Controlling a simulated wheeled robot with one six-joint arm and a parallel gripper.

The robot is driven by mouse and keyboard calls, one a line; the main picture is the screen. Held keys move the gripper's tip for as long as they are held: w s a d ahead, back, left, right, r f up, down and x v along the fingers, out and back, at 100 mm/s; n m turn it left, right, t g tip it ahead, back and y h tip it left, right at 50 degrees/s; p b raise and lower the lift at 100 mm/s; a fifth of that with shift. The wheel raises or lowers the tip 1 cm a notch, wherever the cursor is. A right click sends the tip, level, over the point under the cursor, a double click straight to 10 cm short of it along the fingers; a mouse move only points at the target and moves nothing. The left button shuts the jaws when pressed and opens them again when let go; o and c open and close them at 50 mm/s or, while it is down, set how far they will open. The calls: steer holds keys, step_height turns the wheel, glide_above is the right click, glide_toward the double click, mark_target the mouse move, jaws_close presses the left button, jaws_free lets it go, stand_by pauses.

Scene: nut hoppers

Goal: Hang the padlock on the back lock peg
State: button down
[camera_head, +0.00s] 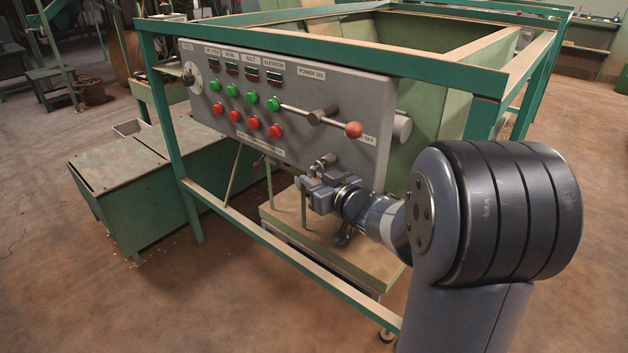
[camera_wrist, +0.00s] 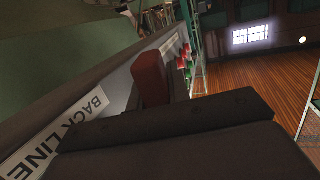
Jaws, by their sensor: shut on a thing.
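My gripper (camera_head: 312,187) is at the lower edge of the grey control panel (camera_head: 340,95), below the red-knobbed lever. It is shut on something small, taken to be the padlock. In the wrist view a dark red block, seemingly the padlock body (camera_wrist: 150,82), shows just beyond the dark gripper, close to the panel face. A small metal part (camera_head: 324,162) shows just above the jaws in the head view; I cannot tell whether it is shackle or peg. The panel's "BACK LINE" label (camera_wrist: 82,122) is close to my gripper. The back lock peg cannot be made out clearly.
The lever's red knob (camera_head: 354,130) sticks out above my gripper. Green and red buttons (camera_head: 254,123) are to its left. A green frame rail (camera_head: 300,267) runs below my arm. A low green bin (camera_head: 135,190) stands at the left.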

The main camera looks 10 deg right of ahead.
steer(key=c, duration=1.3)
jaws_free()
steer(key=shift+o, duration=0.2)
steer(key=p+v, duration=0.2)
steer(key=v, duration=0.8)
steer(key=shift+s, duration=0.4)
steer(key=shift+d, duration=0.15)
steer(key=b+x, duration=0.2)
steer(key=x, duration=0.8)
steer(key=shift+w+f, duration=0.1)
steer(key=shift+w, duration=0.1)
steer(key=shift+w+a, duration=0.25)
steer(key=shift+a, duration=0.05)
steer(key=shift+s+a+r, duration=0.45)
steer(key=shift+r, duration=0.1)
